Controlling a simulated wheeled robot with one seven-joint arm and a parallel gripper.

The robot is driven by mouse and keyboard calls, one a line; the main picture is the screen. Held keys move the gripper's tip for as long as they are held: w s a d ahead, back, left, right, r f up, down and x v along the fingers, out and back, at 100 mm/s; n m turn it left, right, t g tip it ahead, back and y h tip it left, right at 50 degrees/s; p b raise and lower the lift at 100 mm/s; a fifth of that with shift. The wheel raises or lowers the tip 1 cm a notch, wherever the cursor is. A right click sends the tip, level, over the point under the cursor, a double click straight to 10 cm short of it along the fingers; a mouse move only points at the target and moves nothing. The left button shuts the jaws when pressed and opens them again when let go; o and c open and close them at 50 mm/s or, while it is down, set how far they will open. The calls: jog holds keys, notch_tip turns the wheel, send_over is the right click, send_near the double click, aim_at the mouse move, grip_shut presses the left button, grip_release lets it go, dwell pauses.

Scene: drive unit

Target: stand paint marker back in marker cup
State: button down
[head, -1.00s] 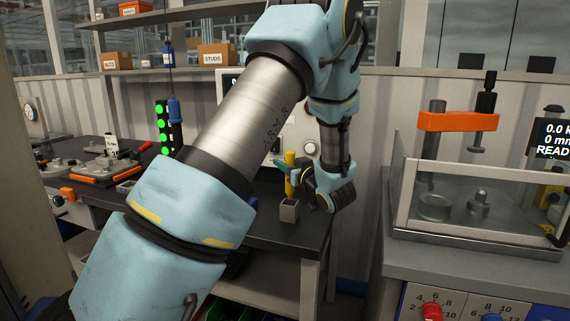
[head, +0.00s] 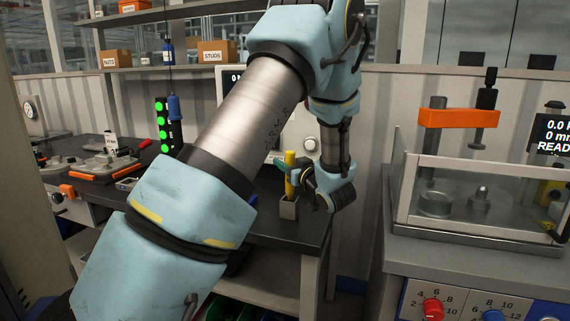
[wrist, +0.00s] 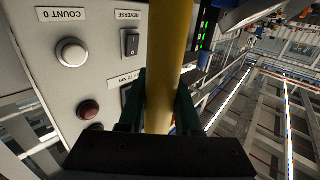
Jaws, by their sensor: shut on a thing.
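The yellow paint marker (head: 290,176) stands upright, directly over the small grey marker cup (head: 289,209) at the right end of the dark bench. Its lower end meets the cup's mouth in the head view; I cannot tell how far inside it reaches. My gripper (head: 288,170) comes from the right and is shut on the marker at about mid-length. In the wrist view the marker (wrist: 168,55) runs between the two dark green fingers of my gripper (wrist: 160,108). The cup is not visible in the wrist view.
A pale control panel (wrist: 75,85) with buttons stands close behind my gripper. The bench's right edge is near the cup. A clear-walled press station (head: 480,190) stands to the right across a gap. An orange-trimmed fixture (head: 105,165) is at far left.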

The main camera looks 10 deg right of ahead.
aim_at(285, 195)
jog(key=shift+f, duration=0.2)
jog(key=shift+f+b, duration=1.6)
jog(key=shift+f, duration=0.4)
jog(key=c, duration=0.5)
grip_release()
jog(key=b+v, duration=0.2)
jog(key=v, duration=0.8)
jog(key=shift+s+d, duration=0.2)
jog(key=shift+s, duration=0.15)
